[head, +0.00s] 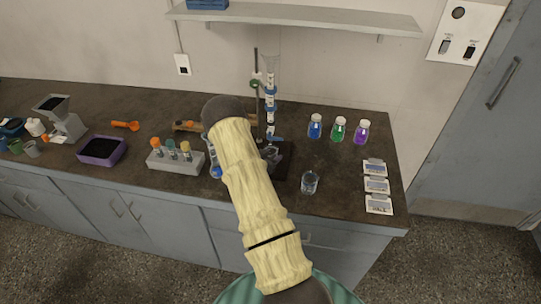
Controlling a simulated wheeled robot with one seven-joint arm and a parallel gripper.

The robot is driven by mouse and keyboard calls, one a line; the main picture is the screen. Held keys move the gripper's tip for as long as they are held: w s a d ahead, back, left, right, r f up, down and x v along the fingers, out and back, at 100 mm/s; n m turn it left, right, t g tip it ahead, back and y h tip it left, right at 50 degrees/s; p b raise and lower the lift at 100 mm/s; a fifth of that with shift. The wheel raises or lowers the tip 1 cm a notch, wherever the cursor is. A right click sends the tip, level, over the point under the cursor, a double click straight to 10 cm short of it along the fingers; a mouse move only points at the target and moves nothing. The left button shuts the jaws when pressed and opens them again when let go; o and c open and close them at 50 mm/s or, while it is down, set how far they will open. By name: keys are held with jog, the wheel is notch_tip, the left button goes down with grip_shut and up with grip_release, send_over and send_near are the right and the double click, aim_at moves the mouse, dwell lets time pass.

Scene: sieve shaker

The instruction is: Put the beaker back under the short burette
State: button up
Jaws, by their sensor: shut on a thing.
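A clear glass beaker (310,182) stands upright on the dark counter near its front edge, to the right of my arm. A tall burette (270,88) with blue fittings hangs on a stand behind my arm. The stand's black base (283,160) shows partly beside my arm. A blue and clear piece (214,170) shows just left of my arm; I cannot tell whether it belongs to the short burette. My cream-sleeved arm reaches up across the middle of the view.
Blue, green and purple bottles (339,129) stand at the back right. Several labelled cards (376,185) lie near the right edge. A grey rack (176,160) with stoppered tubes and a purple tray (102,151) sit left. The counter (345,190) is clear around the beaker.

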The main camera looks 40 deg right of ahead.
jog(key=shift+f, duration=0.15)
jog(key=o, duration=1)
jog(key=shift+s, duration=0.1)
jog(key=shift+r, duration=0.2)
jog(key=shift+a, duration=0.3)
jog(key=b+v, duration=0.2)
jog(key=v, duration=0.9)
jog(key=shift+s+a+r+b, duration=0.1)
jog(key=shift+a+r+b, duration=0.05)
jog(key=shift+b, duration=0.15)
